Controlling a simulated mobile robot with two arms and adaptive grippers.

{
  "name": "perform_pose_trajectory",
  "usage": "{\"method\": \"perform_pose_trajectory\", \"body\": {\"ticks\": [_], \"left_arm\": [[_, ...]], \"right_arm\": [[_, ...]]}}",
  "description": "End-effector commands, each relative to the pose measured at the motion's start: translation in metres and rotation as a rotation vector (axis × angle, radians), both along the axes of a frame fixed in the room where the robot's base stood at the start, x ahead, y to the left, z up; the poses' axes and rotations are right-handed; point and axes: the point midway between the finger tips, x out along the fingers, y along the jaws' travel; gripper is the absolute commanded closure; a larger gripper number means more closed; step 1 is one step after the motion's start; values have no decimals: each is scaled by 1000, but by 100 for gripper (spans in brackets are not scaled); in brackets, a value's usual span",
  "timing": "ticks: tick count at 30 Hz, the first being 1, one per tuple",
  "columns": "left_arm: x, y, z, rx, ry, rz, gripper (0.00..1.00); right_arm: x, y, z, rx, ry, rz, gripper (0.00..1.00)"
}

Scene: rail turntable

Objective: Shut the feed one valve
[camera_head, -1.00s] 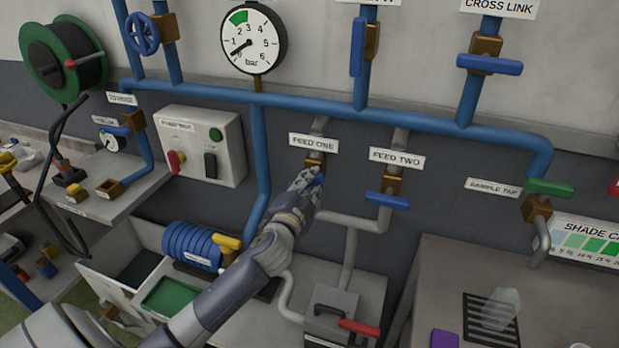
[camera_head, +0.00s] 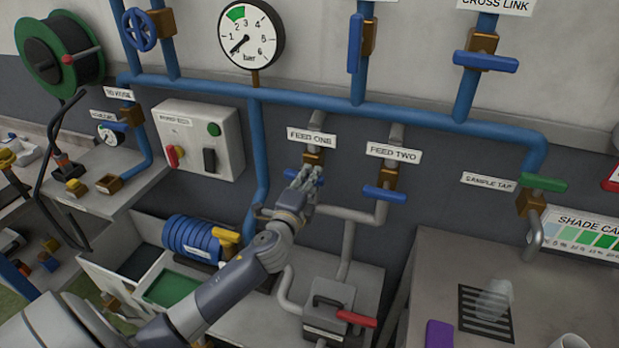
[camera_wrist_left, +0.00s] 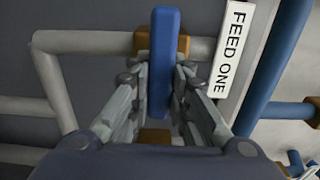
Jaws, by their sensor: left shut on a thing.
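The feed one valve has a brass body (camera_head: 314,158) below the FEED ONE label (camera_head: 312,138). Its blue lever (camera_wrist_left: 165,62) stands between the two fingers of my left gripper (camera_wrist_left: 162,80) in the left wrist view, crosswise to the grey pipe. In the head view my left gripper (camera_head: 304,180) covers the lever's middle, and blue shows on both sides of the fingers. The gripper is shut on the lever. My right gripper is in neither view.
The feed two valve's blue lever (camera_head: 385,194) lies crosswise close to the right. A pressure gauge (camera_head: 250,35) and blue pipes are above. A control box (camera_head: 200,140) is at left. A grey box with a red handle (camera_head: 356,318) stands below.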

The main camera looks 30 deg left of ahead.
Motion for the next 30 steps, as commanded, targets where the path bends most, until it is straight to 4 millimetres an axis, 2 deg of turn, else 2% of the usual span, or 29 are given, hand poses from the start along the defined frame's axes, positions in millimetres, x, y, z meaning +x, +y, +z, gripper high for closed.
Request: {"method": "perform_pose_trajectory", "body": {"ticks": [11,12,15,25,30], "left_arm": [[0,0,-1,11,3,-1,100],[0,0,-1,11,3,-1,80],[0,0,-1,10,2,-1,62],[-1,0,-1,7,3,0,62],[-15,-4,-2,5,3,-1,62]], "right_arm": [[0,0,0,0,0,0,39],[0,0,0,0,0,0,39],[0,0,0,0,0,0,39],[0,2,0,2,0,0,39],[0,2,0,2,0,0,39]]}}
